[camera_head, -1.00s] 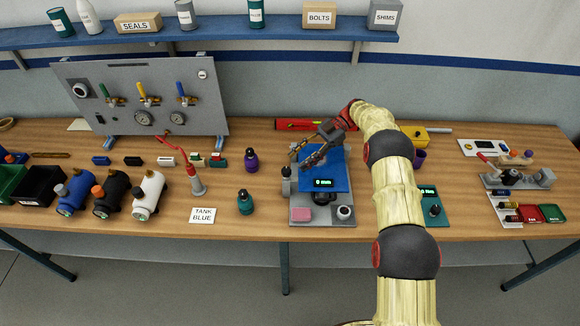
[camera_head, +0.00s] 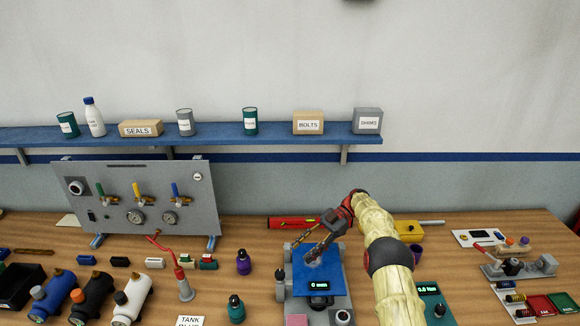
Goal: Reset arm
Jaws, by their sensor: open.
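My gripper (camera_head: 311,251) is at the end of my yellow arm, pointing down and to the left. Its fingers are apart, with nothing seen between them. It is over the back part of a blue plate (camera_head: 318,272) on a grey test stand (camera_head: 342,303). I cannot tell whether the fingertips touch the plate or something small under them. A small display sits at the plate's front. My forearm passes in front of the bench to the right of the stand.
A valve panel (camera_head: 144,205) with three levers stands at the left. Several bottles stand before it. A teal scale (camera_head: 435,300) is right of my arm. A blue shelf (camera_head: 215,134) with cans and boxes runs along the wall. A red level (camera_head: 290,222) lies behind the stand.

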